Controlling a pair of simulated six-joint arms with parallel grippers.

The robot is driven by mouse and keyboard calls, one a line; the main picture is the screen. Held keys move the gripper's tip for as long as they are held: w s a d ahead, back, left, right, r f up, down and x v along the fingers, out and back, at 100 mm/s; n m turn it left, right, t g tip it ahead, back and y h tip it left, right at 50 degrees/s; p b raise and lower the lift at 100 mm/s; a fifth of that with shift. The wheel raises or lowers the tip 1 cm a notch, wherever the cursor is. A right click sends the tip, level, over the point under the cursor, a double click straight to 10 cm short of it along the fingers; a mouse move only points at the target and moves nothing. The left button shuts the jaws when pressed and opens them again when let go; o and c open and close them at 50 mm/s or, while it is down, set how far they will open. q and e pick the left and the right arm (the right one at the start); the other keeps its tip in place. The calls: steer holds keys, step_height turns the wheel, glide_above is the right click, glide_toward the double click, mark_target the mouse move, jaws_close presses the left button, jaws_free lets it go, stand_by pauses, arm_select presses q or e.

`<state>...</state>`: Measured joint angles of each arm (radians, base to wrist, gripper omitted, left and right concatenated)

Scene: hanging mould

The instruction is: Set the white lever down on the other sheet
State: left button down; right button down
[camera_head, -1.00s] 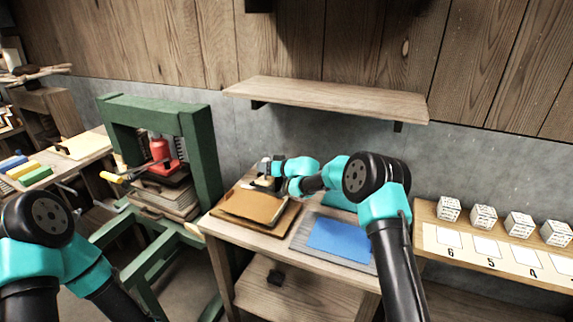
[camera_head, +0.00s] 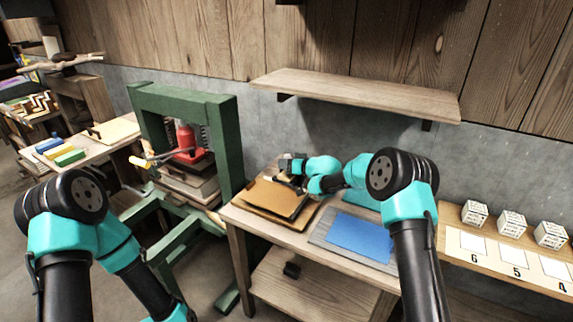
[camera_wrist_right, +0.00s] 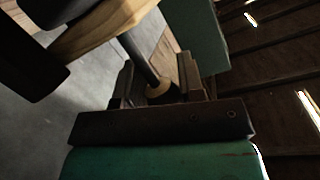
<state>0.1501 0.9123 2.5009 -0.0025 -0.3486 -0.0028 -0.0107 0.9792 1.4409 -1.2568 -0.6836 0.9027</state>
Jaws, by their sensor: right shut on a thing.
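My right gripper (camera_head: 291,166) is over the back part of the brown sheet (camera_head: 270,197), which lies on a board on the small table. In the right wrist view my right gripper (camera_wrist_right: 157,85) is shut on a dark rod (camera_wrist_right: 142,64) with a tan end. I cannot tell from its colour whether this is the white lever, and no white lever shows clearly elsewhere. A blue sheet (camera_head: 360,238) lies on a grey board to the right of the brown one, with nothing on it. My left arm shows at the left, but its gripper is out of view.
A green press (camera_head: 222,140) stands left of the table (camera_head: 240,216). A wooden shelf (camera_head: 355,95) juts from the wall above. A numbered counter (camera_head: 500,257) with several white cubes is at the right. My right forearm passes behind the blue sheet.

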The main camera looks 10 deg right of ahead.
steer(key=c, duration=1.1)
jaws_free()
steer(key=shift+f, duration=0.4)
steer(key=o, duration=0.4)
steer(key=shift+r, duration=0.2)
steer(key=v, duration=1.7)
steer(key=shift+s, duration=0.15)
steer(key=shift+d+r, duration=0.15)
